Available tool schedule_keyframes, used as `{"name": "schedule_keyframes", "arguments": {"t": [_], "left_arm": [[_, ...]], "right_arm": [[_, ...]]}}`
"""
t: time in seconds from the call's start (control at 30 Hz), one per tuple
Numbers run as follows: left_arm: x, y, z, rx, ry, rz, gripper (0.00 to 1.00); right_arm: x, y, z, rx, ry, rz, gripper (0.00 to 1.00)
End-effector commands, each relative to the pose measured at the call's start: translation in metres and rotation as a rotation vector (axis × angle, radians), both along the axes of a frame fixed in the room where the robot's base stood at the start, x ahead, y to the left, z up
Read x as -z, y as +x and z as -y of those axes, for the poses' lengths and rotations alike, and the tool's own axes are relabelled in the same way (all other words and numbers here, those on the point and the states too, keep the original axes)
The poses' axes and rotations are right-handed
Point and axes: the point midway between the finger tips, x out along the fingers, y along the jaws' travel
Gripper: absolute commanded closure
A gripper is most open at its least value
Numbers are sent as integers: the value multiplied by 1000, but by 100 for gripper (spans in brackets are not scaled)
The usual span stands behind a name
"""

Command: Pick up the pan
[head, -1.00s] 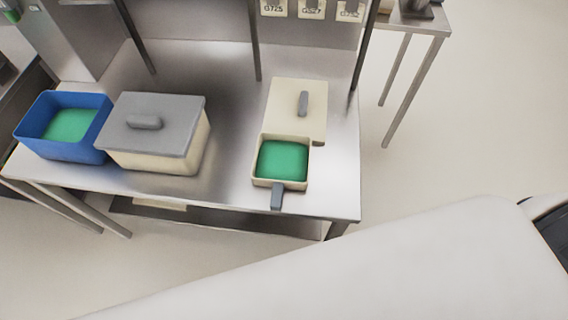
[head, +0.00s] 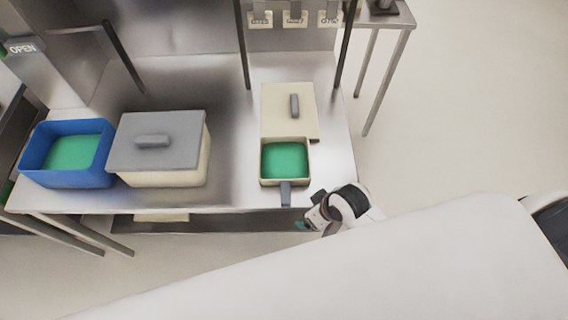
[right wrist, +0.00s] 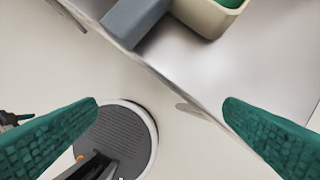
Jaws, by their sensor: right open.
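The pan is a square cream pan (head: 264,182) with a green inside and a grey handle (head: 286,193) that points over the table's front edge. My right gripper (head: 304,224) is just in front of the table edge, a little right of and below the handle tip. In the right wrist view, the two green fingers of the right gripper (right wrist: 160,112) are spread wide with nothing between them. The grey handle (right wrist: 138,18) and a corner of the cream pan (right wrist: 203,18) show at the top, beyond the fingers. My left gripper is not in view.
A cream board or lid with a grey handle (head: 275,105) lies behind the pan. A cream bin with a grey lid (head: 185,135) and a blue bin (head: 100,160) stand left on the metal table (head: 235,150). Table space between bin and pan is clear.

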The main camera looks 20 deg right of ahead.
Motion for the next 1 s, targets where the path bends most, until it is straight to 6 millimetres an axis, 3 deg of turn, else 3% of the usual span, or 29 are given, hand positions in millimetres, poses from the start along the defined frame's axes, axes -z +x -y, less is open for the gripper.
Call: {"name": "schedule_keyframes", "arguments": {"t": [0.1,0.27,0.4,0.53,0.73,1.0], "left_arm": [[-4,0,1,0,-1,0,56],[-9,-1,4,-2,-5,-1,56],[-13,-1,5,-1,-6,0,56],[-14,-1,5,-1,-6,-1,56],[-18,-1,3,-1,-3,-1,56],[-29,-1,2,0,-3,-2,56]], "right_arm": [[-22,28,-15,-188,22,50,9],[-54,53,-29,-486,34,90,9],[-77,62,-23,-724,23,78,9],[-89,62,-12,-847,16,52,9],[-85,62,-12,-895,23,34,9],[-44,67,-29,-892,25,35,9]]}}
